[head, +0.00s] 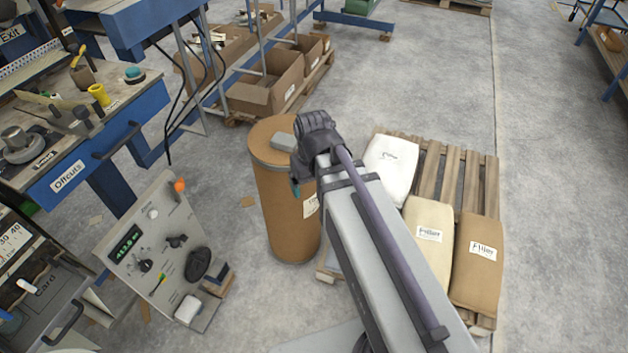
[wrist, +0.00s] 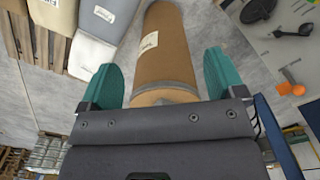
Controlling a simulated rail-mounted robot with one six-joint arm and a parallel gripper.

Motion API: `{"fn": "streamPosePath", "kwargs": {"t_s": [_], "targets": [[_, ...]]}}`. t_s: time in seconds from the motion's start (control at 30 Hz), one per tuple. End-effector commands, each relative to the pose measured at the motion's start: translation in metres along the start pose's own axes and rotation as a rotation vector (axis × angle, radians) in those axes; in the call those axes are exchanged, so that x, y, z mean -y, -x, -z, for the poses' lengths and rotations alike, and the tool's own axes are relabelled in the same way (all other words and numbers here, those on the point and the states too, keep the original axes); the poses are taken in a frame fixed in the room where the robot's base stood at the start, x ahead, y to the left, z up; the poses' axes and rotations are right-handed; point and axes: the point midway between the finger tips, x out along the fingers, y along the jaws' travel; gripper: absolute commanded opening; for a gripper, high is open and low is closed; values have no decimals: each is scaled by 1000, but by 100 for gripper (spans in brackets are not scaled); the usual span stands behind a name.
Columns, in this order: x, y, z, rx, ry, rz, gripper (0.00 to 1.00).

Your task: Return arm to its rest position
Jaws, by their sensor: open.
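My gripper (wrist: 162,86) shows in the wrist view with its two green fingers wide apart and nothing between them. The brown drum (wrist: 166,45) stands beyond the fingers in that view, apart from them as far as I can tell. In the head view my arm reaches out from the lower right, and its wrist is beside the upper right of the brown drum (head: 285,215). The fingers are mostly hidden there behind the wrist; only a bit of green shows. A small grey block (head: 283,141) lies on the drum's lid.
A wooden pallet (head: 452,180) with filler sacks (head: 476,262) lies to the right, partly behind my arm. A control panel (head: 160,245) with an orange knob stands at left. A workbench (head: 75,160) and cardboard boxes (head: 265,90) are farther back. Bare floor (head: 420,70) lies behind the pallet.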

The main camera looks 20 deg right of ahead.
Motion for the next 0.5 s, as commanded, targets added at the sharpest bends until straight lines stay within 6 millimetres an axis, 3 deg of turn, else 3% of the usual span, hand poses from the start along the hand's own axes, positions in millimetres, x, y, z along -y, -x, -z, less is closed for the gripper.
{"fn": "streamPosePath", "kwargs": {"t_s": [0.03,0.1,0.33,0.5], "targets": [[4,0,-29,-1,-51,0,88],[5,0,-38,-1,-98,0,88],[4,2,-34,0,-106,0,88],[4,44,-33,0,-105,-1,88]]}}
